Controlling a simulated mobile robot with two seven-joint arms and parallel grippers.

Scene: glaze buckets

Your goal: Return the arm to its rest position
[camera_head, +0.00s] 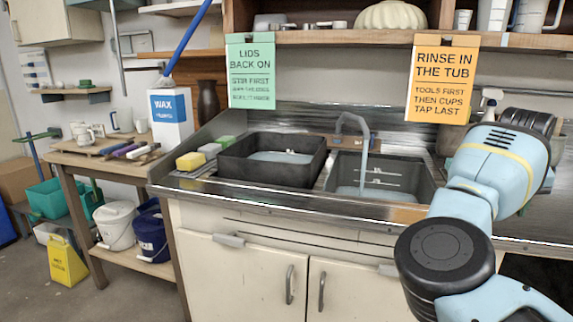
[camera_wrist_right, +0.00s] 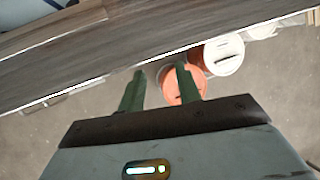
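My right arm (camera_head: 490,190) is raised and bent at the right side of the head view. Its gripper is outside that view. In the right wrist view my right gripper (camera_wrist_right: 160,70) has its two green fingers apart, with nothing held between them. Beyond the fingers is an orange bucket or lid (camera_wrist_right: 184,88), partly hidden by the right finger. My left arm and left gripper are not in view.
A white-lidded bucket (camera_wrist_right: 223,56) stands beside the orange one. The steel sink counter (camera_head: 300,199) has a dark tub (camera_head: 262,172). A tap (camera_head: 364,150) rises above the basin.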

